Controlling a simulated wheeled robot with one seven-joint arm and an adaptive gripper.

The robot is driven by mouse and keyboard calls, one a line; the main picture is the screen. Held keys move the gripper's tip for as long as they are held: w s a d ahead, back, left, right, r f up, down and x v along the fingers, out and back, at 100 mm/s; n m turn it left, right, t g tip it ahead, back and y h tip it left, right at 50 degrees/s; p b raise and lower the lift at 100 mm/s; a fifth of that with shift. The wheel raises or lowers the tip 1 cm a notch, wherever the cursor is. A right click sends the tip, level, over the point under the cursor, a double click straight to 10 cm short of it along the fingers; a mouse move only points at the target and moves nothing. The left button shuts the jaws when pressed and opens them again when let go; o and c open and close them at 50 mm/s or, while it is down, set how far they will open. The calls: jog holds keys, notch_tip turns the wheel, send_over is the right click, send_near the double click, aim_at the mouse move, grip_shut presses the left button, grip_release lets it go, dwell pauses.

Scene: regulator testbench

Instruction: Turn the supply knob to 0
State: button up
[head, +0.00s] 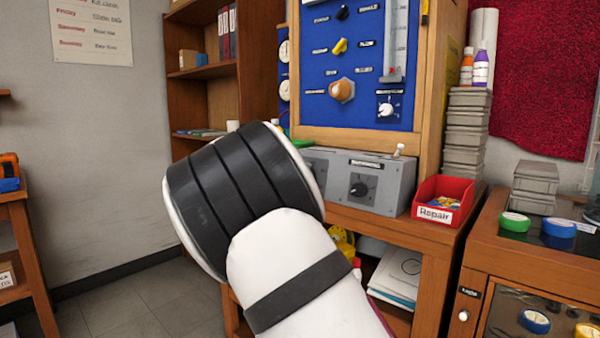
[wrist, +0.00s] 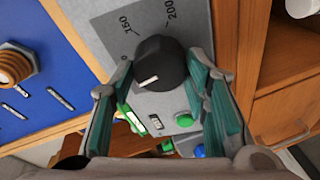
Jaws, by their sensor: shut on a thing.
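In the wrist view, a black round knob (wrist: 158,62) with a white pointer line sits on a grey panel (wrist: 102,22). The panel bears scale numbers 150 and 200. The pointer line aims toward the lower left of that picture. My gripper (wrist: 163,75) has its teal-padded fingers on either side of the knob and is shut on it. In the head view my arm hides the gripper and this knob.
A blue panel (head: 318,72) with several knobs and a gauge rises above the grey box. A red Repair bin (head: 437,213) stands right of the box.

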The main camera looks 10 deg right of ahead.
jog(key=shift+n+g+p, duration=0.65)
jog(key=shift+n+p, duration=2.5)
jog(key=shift+p, duration=0.15)
jog(key=shift+n+g+p, duration=0.7)
jog(key=shift+n+p, duration=2.4)
jog(key=shift+p, duration=0.25)
jog(key=shift+n+g+p, duration=0.65)
jog(key=shift+n+p, duration=2.5)
jog(key=shift+p, duration=0.15)
jog(key=o, duration=1.2)
jog(key=v, duration=1.2)
jog(key=shift+d+r, duration=0.1)
jog(key=shift+r, duration=0.1)
